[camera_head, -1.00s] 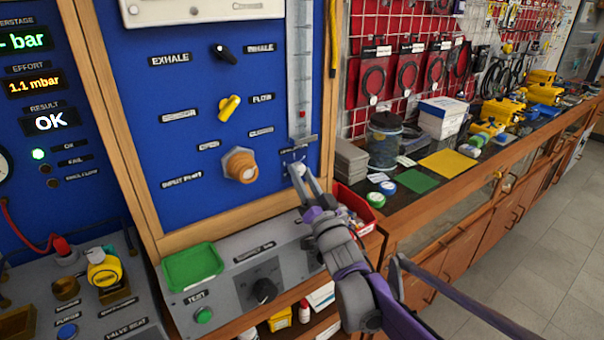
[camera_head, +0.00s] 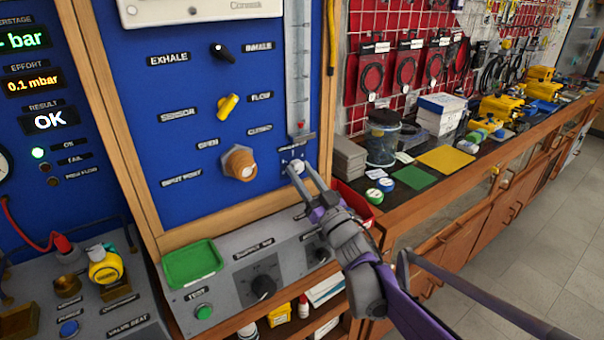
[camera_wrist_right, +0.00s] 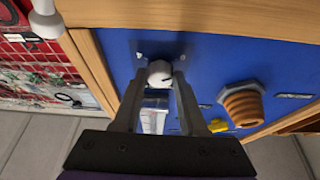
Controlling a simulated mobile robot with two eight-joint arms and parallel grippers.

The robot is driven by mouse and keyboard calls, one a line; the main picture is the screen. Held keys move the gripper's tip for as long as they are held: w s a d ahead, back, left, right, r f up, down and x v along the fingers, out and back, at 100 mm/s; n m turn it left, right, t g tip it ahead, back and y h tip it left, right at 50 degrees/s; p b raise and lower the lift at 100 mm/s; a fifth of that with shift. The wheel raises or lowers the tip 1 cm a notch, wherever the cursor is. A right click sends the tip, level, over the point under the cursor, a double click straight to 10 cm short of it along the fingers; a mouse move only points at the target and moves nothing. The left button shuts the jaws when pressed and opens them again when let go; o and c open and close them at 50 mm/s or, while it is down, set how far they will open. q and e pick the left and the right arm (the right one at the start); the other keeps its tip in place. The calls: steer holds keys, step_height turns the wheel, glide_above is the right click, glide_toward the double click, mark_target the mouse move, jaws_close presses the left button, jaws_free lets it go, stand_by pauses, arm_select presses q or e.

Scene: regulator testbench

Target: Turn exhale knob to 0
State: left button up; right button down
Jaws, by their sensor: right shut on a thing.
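A small white round knob (camera_head: 296,167) sits on the blue panel (camera_head: 190,195) below a clear vertical flow tube (camera_head: 299,70). My right gripper (camera_head: 297,170) is shut on this knob. In the right wrist view the white knob (camera_wrist_right: 160,73) sits between the two fingertips (camera_wrist_right: 160,78). The label by it is too small and partly covered to read. Higher up, a black pointer knob (camera_head: 223,52) stands between the EXHALE label (camera_head: 169,59) and the INHALE label (camera_head: 259,46), apart from my gripper. My left gripper is not in view.
A yellow knob (camera_head: 228,106) and a wooden-coloured round knob (camera_head: 239,164) are left of my gripper. Below is a grey console (camera_head: 232,283) with a green tray (camera_head: 192,262). A red bin (camera_head: 355,203) stands close on the right. The display reads 0.1 mbar (camera_head: 35,82).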

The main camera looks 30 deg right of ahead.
steer(key=shift+r, duration=0.1)
steer(key=shift+c, duration=2.2)
jaws_free()
steer(key=v, duration=1.1)
steer(key=shift+w, duration=0.15)
